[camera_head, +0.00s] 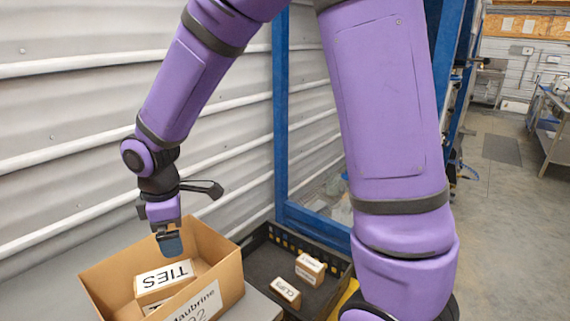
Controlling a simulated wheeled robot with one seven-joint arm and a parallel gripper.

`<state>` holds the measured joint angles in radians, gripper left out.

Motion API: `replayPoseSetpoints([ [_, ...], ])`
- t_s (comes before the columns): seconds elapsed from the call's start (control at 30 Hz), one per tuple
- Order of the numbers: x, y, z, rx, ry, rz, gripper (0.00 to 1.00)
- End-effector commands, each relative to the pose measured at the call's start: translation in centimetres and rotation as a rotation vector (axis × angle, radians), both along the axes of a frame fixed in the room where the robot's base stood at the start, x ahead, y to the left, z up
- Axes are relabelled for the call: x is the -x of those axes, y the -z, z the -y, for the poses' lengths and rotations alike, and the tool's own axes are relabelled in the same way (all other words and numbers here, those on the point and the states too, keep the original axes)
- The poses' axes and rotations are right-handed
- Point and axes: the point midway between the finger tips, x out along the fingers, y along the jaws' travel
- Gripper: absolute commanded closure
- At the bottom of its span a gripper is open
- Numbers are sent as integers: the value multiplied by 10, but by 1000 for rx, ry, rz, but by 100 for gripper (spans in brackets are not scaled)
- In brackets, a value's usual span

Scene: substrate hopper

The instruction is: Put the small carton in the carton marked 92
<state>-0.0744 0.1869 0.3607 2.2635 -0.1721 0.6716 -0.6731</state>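The open brown carton (222,293) at the lower left bears a white label reading "...aubrine" and 92, partly cut off by the frame's bottom edge. A small carton marked TIES (157,292) lies inside it, with another white-labelled surface partly showing just below. Two more small cartons, one marked CLIPS (286,291) and one with a label too small to read (310,267), stand in the black crate to the right. My gripper (171,246) points down above the open carton, near the TIES carton's top. One finger pad shows; the gap between the fingers is hidden. I see nothing held.
The black crate (257,240) stands right of the carton, with bare floor inside it. A blue frame post (281,110) rises behind the crate, and a white corrugated wall (70,110) stands behind the carton. My arm covers the view's right middle.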

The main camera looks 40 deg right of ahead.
Motion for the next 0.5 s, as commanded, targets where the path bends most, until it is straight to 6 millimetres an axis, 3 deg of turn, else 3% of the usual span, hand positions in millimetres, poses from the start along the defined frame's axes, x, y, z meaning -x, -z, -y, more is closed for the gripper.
replayPoseSetpoints([
  [0.03, 4, -16, 11, 4, 55, 30, 2],
  [0.2, 25, -62, 46, 0, 263, 107, 2],
  [0.5, 79, -127, 100, -65, 628, 234, 2],
])
